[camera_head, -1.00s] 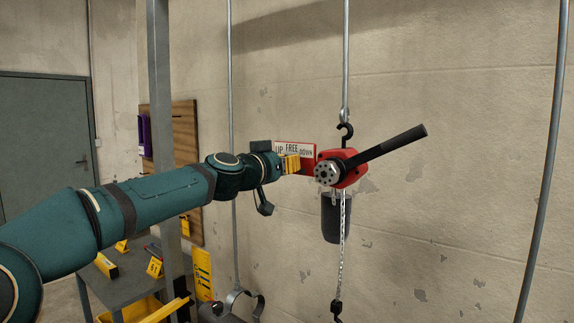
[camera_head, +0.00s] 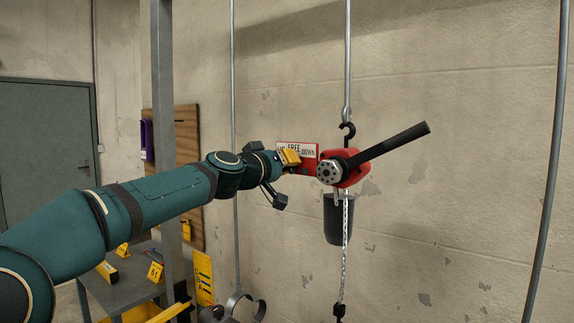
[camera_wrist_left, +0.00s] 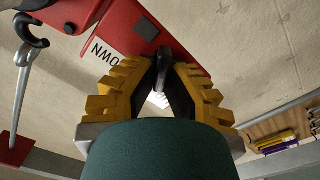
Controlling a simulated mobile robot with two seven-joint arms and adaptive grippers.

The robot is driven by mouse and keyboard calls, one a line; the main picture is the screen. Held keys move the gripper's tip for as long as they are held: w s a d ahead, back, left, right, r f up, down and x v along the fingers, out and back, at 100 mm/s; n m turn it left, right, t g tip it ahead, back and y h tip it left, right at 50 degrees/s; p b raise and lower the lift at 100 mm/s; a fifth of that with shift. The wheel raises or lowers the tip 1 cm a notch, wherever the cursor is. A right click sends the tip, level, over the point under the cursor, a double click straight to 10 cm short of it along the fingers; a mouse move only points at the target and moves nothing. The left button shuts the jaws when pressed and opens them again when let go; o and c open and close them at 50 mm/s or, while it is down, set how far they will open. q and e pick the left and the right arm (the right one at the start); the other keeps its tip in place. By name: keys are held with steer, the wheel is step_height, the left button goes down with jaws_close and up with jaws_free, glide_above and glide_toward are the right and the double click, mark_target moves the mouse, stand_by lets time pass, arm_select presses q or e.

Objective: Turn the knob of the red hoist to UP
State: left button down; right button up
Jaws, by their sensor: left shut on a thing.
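The red hoist (camera_head: 343,168) hangs from a hook, with a black lever handle (camera_head: 395,145) pointing up to the right. Its white label plate (camera_head: 306,149) reads FREE and DOWN; my gripper covers part of the UP end. My left gripper (camera_head: 292,157) is at the left end of the hoist, its yellow fingers tilted. In the left wrist view its fingertips (camera_wrist_left: 163,75) are shut on the dark knob (camera_wrist_left: 164,54), which sticks out of the red body beside the label. The fingers hide most of the knob, and its exact setting cannot be read. My right gripper is not in view.
A chain (camera_head: 345,245) and a dark chain bag (camera_head: 338,220) hang below the hoist. A grey post (camera_head: 163,110) stands behind my left arm. A grey cart (camera_head: 130,292) with yellow markers is at lower left. The wall right of the hoist is bare apart from a pipe (camera_head: 548,190).

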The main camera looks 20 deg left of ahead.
arm_select(q)
steer(key=shift+r, duration=0.15)
steer(key=c, duration=1)
jaws_free()
steer(key=shift+c, duration=0.2)
steer(key=shift+a, duration=0.1)
steer(key=v, duration=1.1)
steer(key=shift+s, duration=0.45)
